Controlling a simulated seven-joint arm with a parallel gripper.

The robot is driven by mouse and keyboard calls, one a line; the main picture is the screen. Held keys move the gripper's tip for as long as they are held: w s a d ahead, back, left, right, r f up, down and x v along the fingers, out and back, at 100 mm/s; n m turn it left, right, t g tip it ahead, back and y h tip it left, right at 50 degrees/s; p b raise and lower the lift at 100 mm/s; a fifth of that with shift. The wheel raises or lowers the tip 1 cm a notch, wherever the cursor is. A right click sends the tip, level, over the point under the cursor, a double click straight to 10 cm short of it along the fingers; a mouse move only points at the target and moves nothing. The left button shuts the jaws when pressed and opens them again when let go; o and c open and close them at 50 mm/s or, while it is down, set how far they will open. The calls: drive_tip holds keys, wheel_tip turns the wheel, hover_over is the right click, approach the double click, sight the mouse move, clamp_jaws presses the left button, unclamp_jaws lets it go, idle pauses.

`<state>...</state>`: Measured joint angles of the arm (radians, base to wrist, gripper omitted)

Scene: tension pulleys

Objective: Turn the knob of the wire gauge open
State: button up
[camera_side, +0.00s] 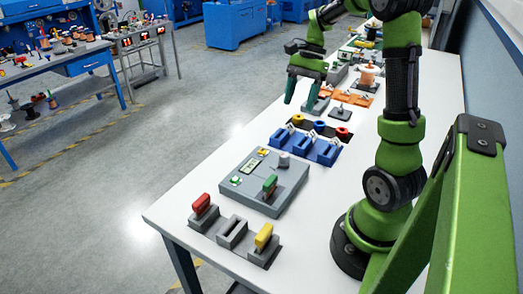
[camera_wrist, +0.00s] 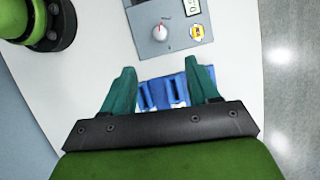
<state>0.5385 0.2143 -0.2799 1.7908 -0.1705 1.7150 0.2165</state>
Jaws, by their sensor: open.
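A grey box (camera_side: 240,192) with a display, a green button and a yellow button lies on the table in the side view; I take it as the gauge. Its grey knob (camera_side: 284,160) stands at the corner towards the blue blocks, and a green handle (camera_side: 270,185) is on its near side. In the wrist view the box (camera_wrist: 150,48) is at the top, with its round knob (camera_wrist: 160,32) bearing a red mark. My gripper (camera_side: 301,98) is open and empty, pointing down, farther along the table than the box. In the wrist view its fingers (camera_wrist: 164,72) are spread below the knob, apart from it.
Blue slotted blocks (camera_side: 316,147) stand between the box and my gripper, with coloured rings behind them. Red and yellow levers (camera_side: 264,236) on grey bases are at the near end. Other parts fill the far table. Bare table (camera_side: 170,212) shows at the near left.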

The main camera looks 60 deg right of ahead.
sight(285, 154)
drive_tip(key=x, duration=1.6)
drive_tip(key=shift+f, duration=0.25)
drive_tip(key=c, duration=1)
drive_tip(key=shift+n, duration=0.4)
drive_tip(key=shift+c, duration=0.2)
drive_tip(key=o, duration=1)
drive_tip(key=shift+o, duration=0.2)
drive_tip(key=v, duration=1.7)
drive_tip(key=shift+w, duration=0.15)
drive_tip(key=shift+a, duration=0.1)
